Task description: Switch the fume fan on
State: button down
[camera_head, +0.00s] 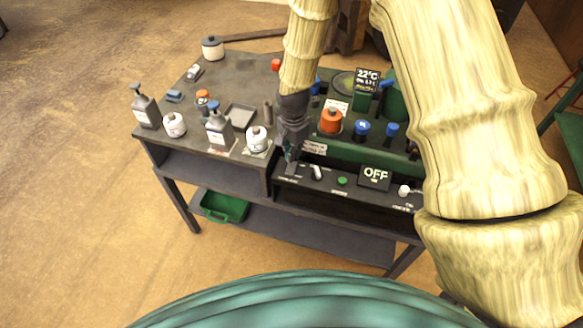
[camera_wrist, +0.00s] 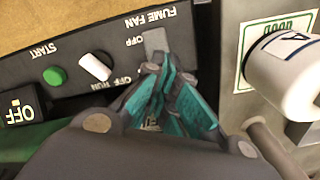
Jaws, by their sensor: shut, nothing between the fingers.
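The fume fan control is at the left end of the black control panel (camera_head: 350,190) in the head view. In the wrist view its "FUME FAN" label (camera_wrist: 152,18) reads upside down, with "OFF" beside a grey plate (camera_wrist: 155,40). My gripper (camera_head: 291,157) points down at this end of the panel. In the wrist view my gripper (camera_wrist: 170,82) is shut and empty, its teal fingers covering part of the control. Whether the fingers touch it, and its lever position, I cannot tell.
A white knob (camera_head: 318,172) marked OFF/RUN, a green START button (camera_head: 342,181) and an "OFF" display (camera_head: 375,177) sit to the right. An orange-capped jar (camera_head: 331,121) stands behind the panel.

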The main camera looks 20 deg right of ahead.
jog(key=shift+f+b, duration=0.55)
jog(key=shift+f, duration=0.8)
dwell(1.2)
jog(key=shift+r+p, duration=2.6)
jog(key=shift+r, duration=0.9)
